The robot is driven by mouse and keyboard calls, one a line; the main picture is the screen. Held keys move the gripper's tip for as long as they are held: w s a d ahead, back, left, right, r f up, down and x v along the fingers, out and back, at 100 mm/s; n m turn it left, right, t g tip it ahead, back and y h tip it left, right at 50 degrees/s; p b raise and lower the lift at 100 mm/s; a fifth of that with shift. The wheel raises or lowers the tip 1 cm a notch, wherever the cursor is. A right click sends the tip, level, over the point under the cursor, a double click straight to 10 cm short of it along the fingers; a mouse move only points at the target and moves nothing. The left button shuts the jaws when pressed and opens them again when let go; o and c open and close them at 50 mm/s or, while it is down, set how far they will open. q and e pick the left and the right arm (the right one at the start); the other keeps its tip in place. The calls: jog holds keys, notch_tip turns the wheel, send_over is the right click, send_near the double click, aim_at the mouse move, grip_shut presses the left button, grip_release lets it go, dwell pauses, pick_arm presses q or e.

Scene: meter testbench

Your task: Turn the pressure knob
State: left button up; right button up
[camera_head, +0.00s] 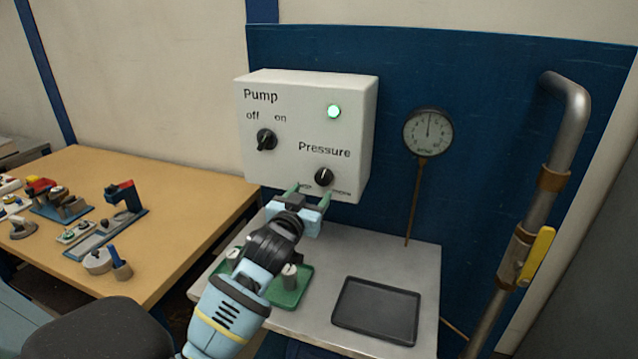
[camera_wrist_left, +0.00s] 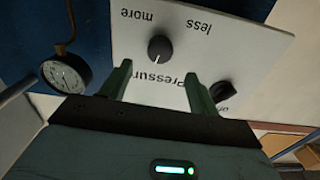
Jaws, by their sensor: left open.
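The black pressure knob (camera_head: 324,177) is on the lower right of the white control box (camera_head: 357,125), under the word "Pressure". In the left wrist view the pressure knob (camera_wrist_left: 160,48) shows beyond the fingertips, between their lines. My left gripper (camera_head: 311,192) is open just below and in front of the knob, its two green fingers pointing at the box. The fingers (camera_wrist_left: 157,75) are apart with nothing between them, and the knob appears untouched. The gripper and its fingers partly cover the "less" and "more" labels in the head view. My right gripper is not in view.
The pump knob (camera_head: 266,139) and a lit green lamp (camera_head: 334,111) are on the same box. A round gauge (camera_head: 428,132) hangs to its right. A green tray (camera_head: 297,291) and a black tray (camera_head: 377,311) lie on the metal bench. A pipe with a yellow lever (camera_head: 537,256) stands right.

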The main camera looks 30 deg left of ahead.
aim_at(322, 179)
pick_arm(q)
jog(key=shift+x, duration=3.35)
jog(key=c, duration=1)
jog(key=shift+r+m, duration=0.2)
jog(key=shift+m, duration=0.3)
jog(key=shift+m+p, duration=0.3)
jog(key=shift+p, duration=0.05)
jog(key=shift+f, duration=0.2)
jog(key=o, duration=1)
